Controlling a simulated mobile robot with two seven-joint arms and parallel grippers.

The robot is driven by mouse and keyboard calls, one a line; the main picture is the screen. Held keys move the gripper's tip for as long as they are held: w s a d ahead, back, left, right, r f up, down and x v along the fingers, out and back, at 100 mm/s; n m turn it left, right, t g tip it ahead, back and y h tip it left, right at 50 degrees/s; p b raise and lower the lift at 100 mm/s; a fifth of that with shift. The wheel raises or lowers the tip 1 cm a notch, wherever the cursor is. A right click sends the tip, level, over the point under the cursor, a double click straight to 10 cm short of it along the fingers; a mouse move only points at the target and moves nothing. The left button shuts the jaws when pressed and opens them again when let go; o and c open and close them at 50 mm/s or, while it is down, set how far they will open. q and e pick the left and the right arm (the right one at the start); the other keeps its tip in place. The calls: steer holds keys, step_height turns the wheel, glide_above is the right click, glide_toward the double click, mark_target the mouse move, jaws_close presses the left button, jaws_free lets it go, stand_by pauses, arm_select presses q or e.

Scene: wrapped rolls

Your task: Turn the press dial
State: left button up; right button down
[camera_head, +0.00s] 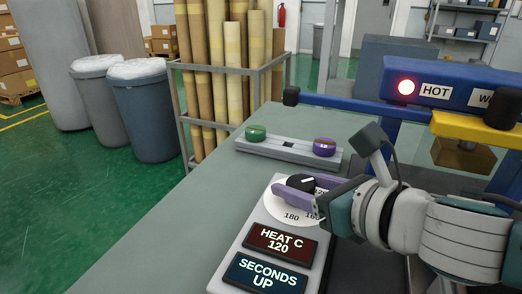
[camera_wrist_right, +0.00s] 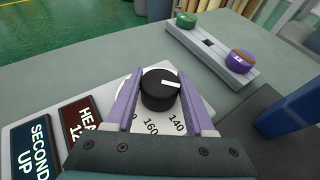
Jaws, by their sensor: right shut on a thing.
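The press dial is a black knob (camera_wrist_right: 160,90) with a white pointer mark, on a white round scale (camera_head: 275,208) with numbers such as 140, 160 and 180. My right gripper (camera_head: 295,184) comes in from the right, its two purple fingers around the knob. In the right wrist view the fingers (camera_wrist_right: 160,97) sit on either side of the knob, shut on it. The white mark points to the right in that view. The control panel (camera_head: 232,270) carries a display reading HEAT C 120 (camera_head: 282,241) and one reading SECONDS UP (camera_head: 264,274). My left gripper is not in view.
A grey rail holds a green button (camera_head: 256,133) and a purple one (camera_head: 325,147) behind the panel. The blue press beam (camera_head: 455,85) has a lit red lamp (camera_head: 406,87) beside HOT. A rack of wrapped rolls (camera_head: 228,80) stands beyond the table (camera_head: 170,225), whose left part is clear.

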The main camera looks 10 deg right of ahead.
steer(key=m+h, duration=0.2)
steer(key=shift+a+r+t+h+p, duration=0.1)
steer(key=shift+t+h+p, duration=0.2)
steer(key=shift+h+p, duration=0.1)
steer(key=m+h, duration=0.2)
steer(key=shift+m+h, duration=2.2)
steer(key=shift+h, duration=0.5)
steer(key=shift+c, duration=1.3)
jaws_free()
